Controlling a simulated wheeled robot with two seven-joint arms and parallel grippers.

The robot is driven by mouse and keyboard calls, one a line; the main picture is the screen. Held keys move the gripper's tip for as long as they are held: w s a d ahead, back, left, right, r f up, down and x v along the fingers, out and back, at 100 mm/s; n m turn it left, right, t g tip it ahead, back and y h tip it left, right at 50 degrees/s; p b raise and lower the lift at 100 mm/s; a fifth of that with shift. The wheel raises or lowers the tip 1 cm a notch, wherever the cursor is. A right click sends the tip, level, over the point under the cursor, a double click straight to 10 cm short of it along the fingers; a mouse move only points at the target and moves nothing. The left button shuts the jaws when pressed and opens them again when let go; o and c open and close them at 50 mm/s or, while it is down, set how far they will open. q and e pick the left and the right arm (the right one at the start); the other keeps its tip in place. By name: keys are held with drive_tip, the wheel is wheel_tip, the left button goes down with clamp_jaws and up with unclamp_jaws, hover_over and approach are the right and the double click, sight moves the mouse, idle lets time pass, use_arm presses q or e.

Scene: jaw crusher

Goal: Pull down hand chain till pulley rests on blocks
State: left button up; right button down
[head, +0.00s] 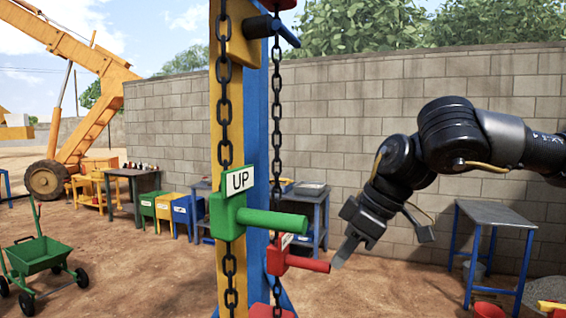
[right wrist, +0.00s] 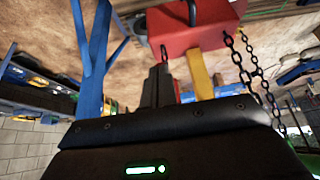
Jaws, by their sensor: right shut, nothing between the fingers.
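A black hand chain (head: 224,100) hangs in front of the blue and yellow post and carries a green block with a handle (head: 268,218) and a sign (head: 240,181) reading "UP". A second black chain (head: 277,120) hangs behind it with a red block and handle (head: 303,262); its small label is unreadable. My right gripper (head: 341,259) is shut and empty, its tips just right of the red handle's end; I cannot tell if they touch. In the right wrist view its fingers (right wrist: 158,86) point toward a red body (right wrist: 196,28). I cannot identify the pulley or blocks. My left gripper is out of view.
The blue post (head: 256,120) stands close in front. A blue-legged table (head: 495,214) is at the right, before the grey wall (head: 410,90). A green cart (head: 40,257) stands at the left. Bare ground lies between.

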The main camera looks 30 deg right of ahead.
drive_tip(key=shift+s+d, duration=0.45)
drive_tip(key=shift+s, duration=0.1)
drive_tip(key=p+v, duration=0.3)
drive_tip(key=v, duration=0.3)
drive_tip(key=shift+s+d+p, duration=0.25)
drive_tip(key=shift+s+p, duration=0.05)
drive_tip(key=shift+s, duration=0.15)
drive_tip(key=shift+f, duration=0.1)
